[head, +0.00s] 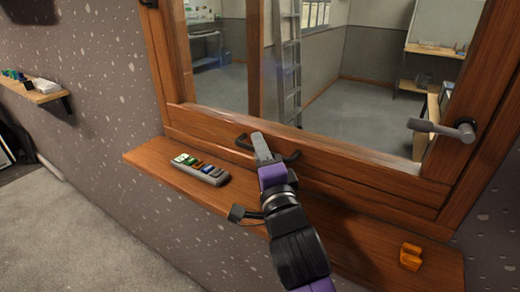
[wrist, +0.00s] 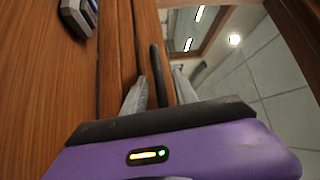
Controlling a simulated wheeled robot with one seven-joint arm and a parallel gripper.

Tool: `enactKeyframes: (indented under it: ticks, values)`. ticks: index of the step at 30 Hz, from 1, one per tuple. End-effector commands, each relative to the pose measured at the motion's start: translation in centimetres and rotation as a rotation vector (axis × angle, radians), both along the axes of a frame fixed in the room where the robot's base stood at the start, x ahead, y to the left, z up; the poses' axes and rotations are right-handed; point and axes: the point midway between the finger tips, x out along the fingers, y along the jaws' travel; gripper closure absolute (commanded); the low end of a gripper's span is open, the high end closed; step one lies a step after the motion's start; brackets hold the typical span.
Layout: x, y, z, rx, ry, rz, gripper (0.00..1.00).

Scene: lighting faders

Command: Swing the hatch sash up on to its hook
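The hatch sash (head: 340,160) is a wooden-framed glass pane, and it hangs down in the head view. A dark bar handle (head: 243,141) is fixed on its bottom rail; it also shows in the wrist view (wrist: 157,70). My gripper (head: 261,146) is at this handle. In the wrist view my gripper (wrist: 160,92) has its two grey fingers apart, one on each side of the handle bar. Narrow gaps seem to show beside the bar, so the fingers look open around it. I cannot make out the hook in either view.
A wooden shelf (head: 360,245) runs below the sash. A grey lever handle (head: 442,129) sticks out at the right. A small wall shelf (head: 40,94) is at the left.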

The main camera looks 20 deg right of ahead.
Motion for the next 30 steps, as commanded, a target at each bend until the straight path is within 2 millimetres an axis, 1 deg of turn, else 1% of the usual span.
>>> enactKeyframes:
  ticks: [2, 5, 7, 8, 30]
  values:
    - [-0.02, -0.01, -0.01, 0.000, 0.000, 0.000, 0.66]
    - [-0.03, -0.01, 0.00, 0.000, 0.000, 0.000, 0.83]
    - [-0.04, 0.00, 0.00, 0.000, 0.000, 0.000, 0.97]
    - [-0.04, 0.00, 0.00, 0.000, 0.000, 0.000, 1.00]
    - [-0.06, 0.00, -0.08, -0.001, 0.001, 0.000, 1.00]
